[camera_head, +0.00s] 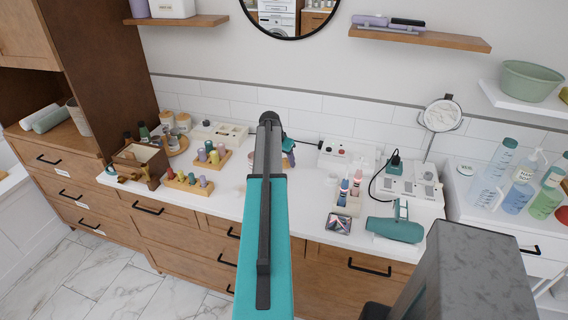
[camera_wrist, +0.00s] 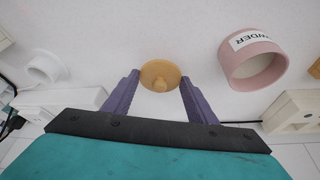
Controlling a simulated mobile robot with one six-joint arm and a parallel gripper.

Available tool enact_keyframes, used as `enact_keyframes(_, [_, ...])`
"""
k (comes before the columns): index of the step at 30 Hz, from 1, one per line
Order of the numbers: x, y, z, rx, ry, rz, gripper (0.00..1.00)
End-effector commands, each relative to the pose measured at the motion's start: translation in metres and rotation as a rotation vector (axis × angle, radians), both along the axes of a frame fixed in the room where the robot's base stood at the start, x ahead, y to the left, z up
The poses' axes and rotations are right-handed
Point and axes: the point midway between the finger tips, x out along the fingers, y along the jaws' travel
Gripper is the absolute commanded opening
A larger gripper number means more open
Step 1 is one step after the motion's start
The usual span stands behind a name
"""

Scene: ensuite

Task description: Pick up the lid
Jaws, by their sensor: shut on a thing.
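The lid (camera_wrist: 160,75) is a round tan disc with a small knob, seen in the wrist view. My gripper (camera_wrist: 159,78) is shut on it, with a purple fingertip against each side of its rim. A pink open jar (camera_wrist: 252,62) with a "POWDER" label stands to the right of the lid, apart from it. In the head view my gripper (camera_head: 289,157) shows only partly behind my arm, over the counter, and the lid is hidden there.
The white counter (camera_head: 225,200) holds wooden racks of bottles (camera_head: 187,183) on the left. A white round object (camera_wrist: 45,68) is left of my gripper.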

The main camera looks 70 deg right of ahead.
Motion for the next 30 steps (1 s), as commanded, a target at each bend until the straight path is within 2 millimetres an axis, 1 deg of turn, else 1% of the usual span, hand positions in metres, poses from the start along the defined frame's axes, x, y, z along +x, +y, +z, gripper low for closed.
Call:
enact_keyframes(8, [0.0,0.0,0.022,0.0,0.0,0.0,0.31])
enact_keyframes(9, [-0.003,0.006,0.021,0.001,0.001,0.0,0.31])
enact_keyframes(17, [-0.018,0.031,0.023,0.0,0.0,0.0,0.31])
enact_keyframes(30, [-0.046,0.081,0.028,0.0,0.0,0.0,0.31])
